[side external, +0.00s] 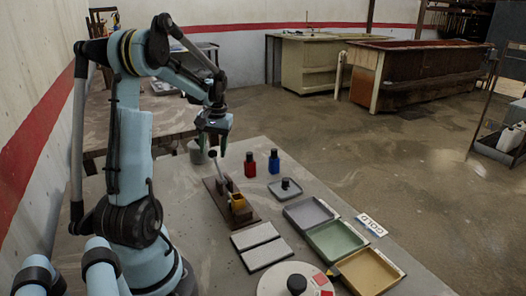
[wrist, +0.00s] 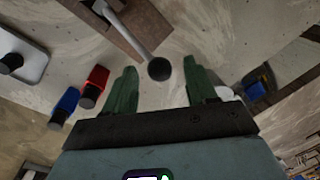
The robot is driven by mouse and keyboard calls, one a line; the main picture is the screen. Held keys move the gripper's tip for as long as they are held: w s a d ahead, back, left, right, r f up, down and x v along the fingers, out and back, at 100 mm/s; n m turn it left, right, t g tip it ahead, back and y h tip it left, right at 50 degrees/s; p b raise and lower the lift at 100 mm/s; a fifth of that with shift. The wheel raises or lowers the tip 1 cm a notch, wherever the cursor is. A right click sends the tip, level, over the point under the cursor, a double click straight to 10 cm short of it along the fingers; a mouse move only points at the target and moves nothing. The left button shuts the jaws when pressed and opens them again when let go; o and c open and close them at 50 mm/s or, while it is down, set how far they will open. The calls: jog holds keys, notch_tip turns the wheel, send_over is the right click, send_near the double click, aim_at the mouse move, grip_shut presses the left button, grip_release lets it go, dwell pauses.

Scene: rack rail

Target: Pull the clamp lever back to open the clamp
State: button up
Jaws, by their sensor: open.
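The clamp stands on a brown wooden base (side external: 248,215) on the table, with a yellow-orange block (side external: 238,202) at it. Its grey lever (side external: 220,172) rises steeply to a dark ball knob (side external: 213,154). My gripper (side external: 214,145) is above the lever, pointing down, close to the knob. In the wrist view, my gripper (wrist: 159,66) has its two green fingers spread apart. The black knob (wrist: 159,69) shows between the fingertips with a gap on each side, and the lever (wrist: 127,30) runs up-left to the base. How deep the knob sits between the fingers is unclear.
A red bottle (side external: 250,168) and a blue bottle (side external: 274,164) stand right of the clamp, near a grey plate with a black knob (side external: 285,188). Grey, green and tan trays (side external: 335,240) lie at the front right. A grey round object (side external: 198,153) stands behind the lever.

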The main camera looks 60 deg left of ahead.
jog(key=shift+f, duration=0.35)
jog(key=shift+c, duration=0.3)
grip_shut()
jog(key=shift+s, duration=0.1)
